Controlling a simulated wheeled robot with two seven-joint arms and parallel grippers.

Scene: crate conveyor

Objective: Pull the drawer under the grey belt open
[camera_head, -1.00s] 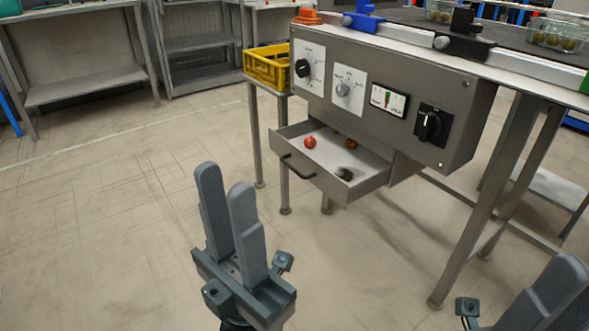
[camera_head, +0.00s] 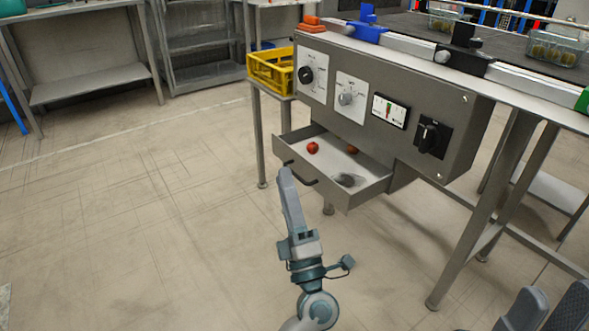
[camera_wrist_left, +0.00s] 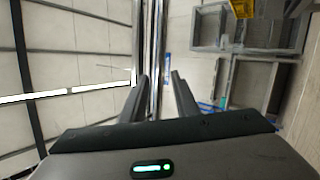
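The grey drawer (camera_head: 368,192) under the belt's control box stands partly open, its inside showing. In it lie a red round thing (camera_head: 313,147), a brownish one (camera_head: 352,149) and a dark grey one (camera_head: 346,180). Its dark bar handle (camera_head: 309,181) is on the front face, partly covered by my left gripper (camera_head: 285,172). That gripper is seen edge-on at the handle's left part; I cannot tell whether it touches. In the left wrist view its fingers (camera_wrist_left: 160,78) are apart, with upright bands seen between them. My right gripper (camera_head: 553,290) is at the lower right corner, fingers apart, away from the drawer.
The grey control box (camera_head: 385,133) with knobs and switches sits above the drawer. The belt (camera_head: 400,20) runs above it. A yellow crate (camera_head: 283,80) stands on a small stand to the left. Table legs (camera_head: 487,210) stand at right. The floor left of the drawer is clear.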

